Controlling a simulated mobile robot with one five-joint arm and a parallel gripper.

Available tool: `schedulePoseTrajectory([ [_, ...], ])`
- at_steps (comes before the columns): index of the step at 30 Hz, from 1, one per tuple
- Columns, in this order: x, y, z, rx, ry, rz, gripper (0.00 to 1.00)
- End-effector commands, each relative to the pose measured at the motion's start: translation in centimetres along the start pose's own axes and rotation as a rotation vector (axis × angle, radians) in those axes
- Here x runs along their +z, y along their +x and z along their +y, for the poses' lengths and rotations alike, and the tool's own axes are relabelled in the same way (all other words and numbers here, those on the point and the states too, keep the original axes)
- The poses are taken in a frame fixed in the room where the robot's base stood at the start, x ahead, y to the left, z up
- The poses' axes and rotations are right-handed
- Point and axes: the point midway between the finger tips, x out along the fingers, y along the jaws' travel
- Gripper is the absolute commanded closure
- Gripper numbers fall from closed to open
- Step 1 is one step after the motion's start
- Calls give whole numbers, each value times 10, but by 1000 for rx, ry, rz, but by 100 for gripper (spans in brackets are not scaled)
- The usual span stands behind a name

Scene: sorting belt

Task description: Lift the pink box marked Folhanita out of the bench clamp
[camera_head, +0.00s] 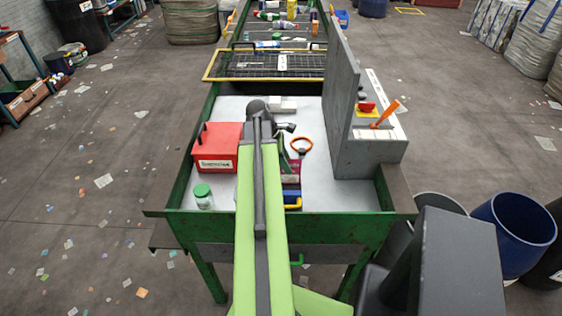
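My green arm reaches away over the bench, and its dark end bends near the middle of the white surface. A dark part at the arm's end (285,127) shows just right of the arm; I cannot make out separate fingertips, nor what they hold. A pink-magenta box (293,168) shows in part just right of my arm; its left side is hidden and its lettering is too small to read. A blue part with a yellow piece (291,193) is at its near side, apparently the bench clamp. I cannot tell how the jaws meet the box.
A red box (217,140) and a green-lidded jar (203,196) stand left of my arm. An orange ring-shaped thing (302,144) is just beyond the pink box. A tall grey panel (342,100) borders the right. The mesh-covered belt (270,65) lies behind.

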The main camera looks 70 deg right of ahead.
Motion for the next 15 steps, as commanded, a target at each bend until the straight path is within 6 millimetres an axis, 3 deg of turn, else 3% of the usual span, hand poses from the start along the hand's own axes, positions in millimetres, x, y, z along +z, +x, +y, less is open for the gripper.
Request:
schedulePoseTrajectory([
  [3, -1, 13, 0, 0, 0, 0, 65],
  [13, 0, 13, 0, 1, 0, 0, 65],
  [15, 0, 13, 0, 1, -1, 0, 74],
])
